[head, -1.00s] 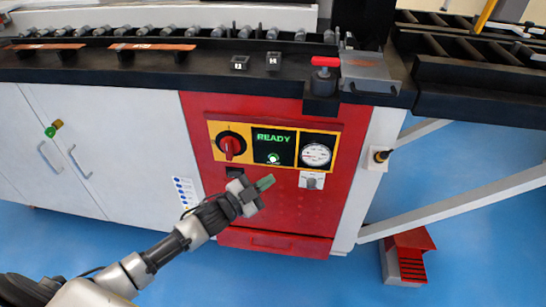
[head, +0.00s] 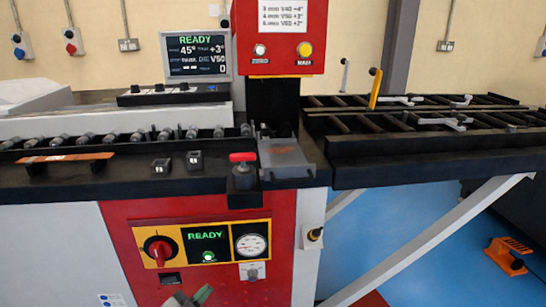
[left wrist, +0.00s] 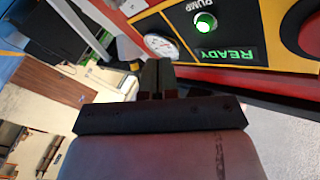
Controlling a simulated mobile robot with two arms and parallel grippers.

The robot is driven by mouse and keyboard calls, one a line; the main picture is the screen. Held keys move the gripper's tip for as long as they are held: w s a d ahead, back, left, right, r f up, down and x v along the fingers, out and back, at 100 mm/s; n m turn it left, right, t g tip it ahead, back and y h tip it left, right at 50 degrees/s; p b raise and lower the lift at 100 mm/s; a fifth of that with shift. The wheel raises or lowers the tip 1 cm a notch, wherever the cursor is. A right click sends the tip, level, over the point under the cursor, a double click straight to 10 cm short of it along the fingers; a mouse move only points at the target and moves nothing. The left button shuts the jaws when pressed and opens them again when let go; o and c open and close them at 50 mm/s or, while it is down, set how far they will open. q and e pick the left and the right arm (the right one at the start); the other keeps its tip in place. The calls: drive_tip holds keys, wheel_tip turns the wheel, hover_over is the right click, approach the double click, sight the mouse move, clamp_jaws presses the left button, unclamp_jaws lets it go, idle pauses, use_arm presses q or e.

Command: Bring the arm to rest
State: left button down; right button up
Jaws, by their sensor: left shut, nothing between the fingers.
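My left gripper (head: 190,297) shows only at its tips, at the bottom edge of the head view, in front of the red cabinet (head: 115,220). It is shut and empty. In the left wrist view its dark fingers (left wrist: 156,76) are together, near the yellow-edged control panel. The panel carries a lit READY display (head: 208,238), a green PUMP lamp (left wrist: 204,23), a red rotary switch (head: 158,250) and a round gauge (head: 251,244). The rest of my left arm is out of the head view, and my right gripper does not show.
A screen (head: 195,55) reads READY, 45°. Roller racks (head: 430,135) extend right on a slanted white brace (head: 430,240). An orange pedal (head: 509,253) stands on the blue floor.

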use_arm(q)
drive_tip(key=s+a+f+n+g+y, duration=0.1)
drive_tip(key=s+f+n+g+y, duration=0.25)
drive_tip(key=s+f, duration=0.45)
drive_tip(key=s+f+n+g+y, duration=0.3)
drive_tip(key=s+f+n+y, duration=0.15)
drive_tip(key=f, duration=0.75)
drive_tip(key=s+d+f+n+g, duration=0.1)
drive_tip(key=s+f+g, duration=0.35)
drive_tip(key=s, duration=0.45)
drive_tip(key=s+d+f+n+g, duration=0.1)
drive_tip(key=s+f+g, duration=0.3)
drive_tip(key=s, duration=0.5)
drive_tip(key=s+a+p, duration=0.3)
drive_tip(key=s+p, duration=1.2)
drive_tip(key=p, duration=0.1)
drive_tip(key=shift+s+a+f+y, duration=0.15)
drive_tip(key=shift+a+f+y, duration=0.05)
drive_tip(key=shift+f+y, duration=0.2)
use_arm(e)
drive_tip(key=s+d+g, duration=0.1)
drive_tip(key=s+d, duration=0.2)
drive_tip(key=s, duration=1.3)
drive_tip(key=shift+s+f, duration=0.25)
